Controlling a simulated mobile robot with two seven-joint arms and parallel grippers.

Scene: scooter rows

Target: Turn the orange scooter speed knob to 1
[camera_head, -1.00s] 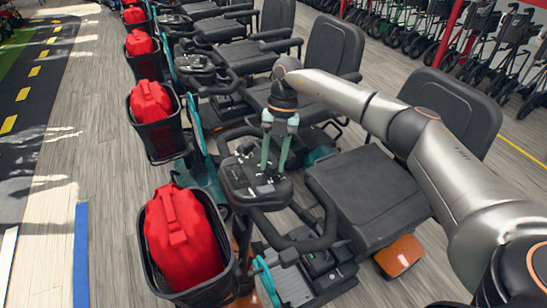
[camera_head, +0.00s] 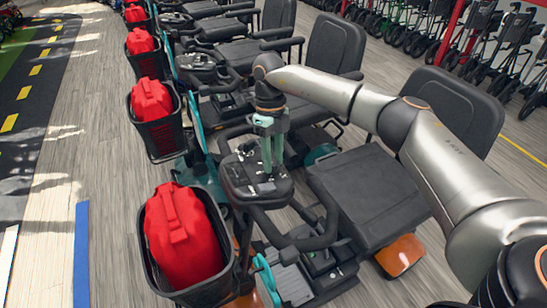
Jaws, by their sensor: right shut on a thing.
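The nearest scooter has orange body parts, seen at its rear fender (camera_head: 400,256), and a black seat (camera_head: 368,190). Its dark control console (camera_head: 240,185) sits on the tiller, left of the seat. My right gripper (camera_head: 271,172) points down at the console with its greenish fingers close together. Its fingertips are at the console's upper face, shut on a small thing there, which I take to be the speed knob. The fingers hide the knob, so its pointer and the number it is at cannot be read. My left gripper is not in view.
A black front basket (camera_head: 215,290) holds a red can (camera_head: 181,236) to the left of the console. More scooters with red cans stand in a row behind. Walkers (camera_head: 400,25) line the right back.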

